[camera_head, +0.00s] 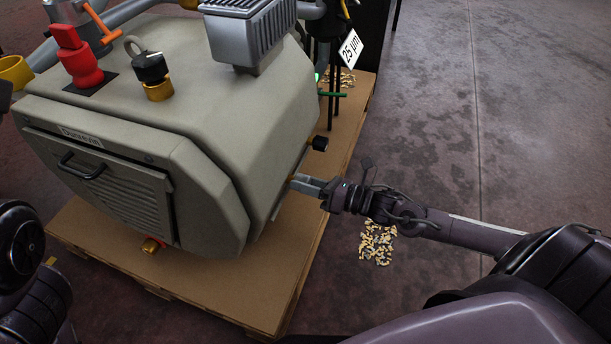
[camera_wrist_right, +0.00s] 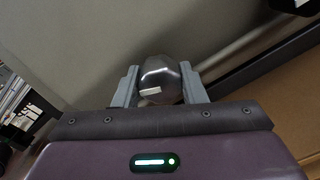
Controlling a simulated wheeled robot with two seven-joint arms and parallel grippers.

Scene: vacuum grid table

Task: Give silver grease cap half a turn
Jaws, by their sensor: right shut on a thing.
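The silver grease cap (camera_wrist_right: 160,80) sits against the grey-green machine housing (camera_wrist_right: 100,40) in the right wrist view. It is a rounded, shiny metal knob with flat facets. My right gripper (camera_wrist_right: 160,92) has one finger on each side of the cap and is shut on it. In the head view my right gripper (camera_head: 300,183) reaches the right side of the machine (camera_head: 225,120) from the right. The cap itself is hidden there by the fingers. My left arm shows only in part at the lower left, and its gripper is out of the picture.
The machine stands on a wooden pallet (camera_head: 235,295). A red valve (camera_head: 77,55) and a black knob (camera_head: 150,68) stand on top. Loose scattered pieces (camera_head: 377,243) lie on the open floor.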

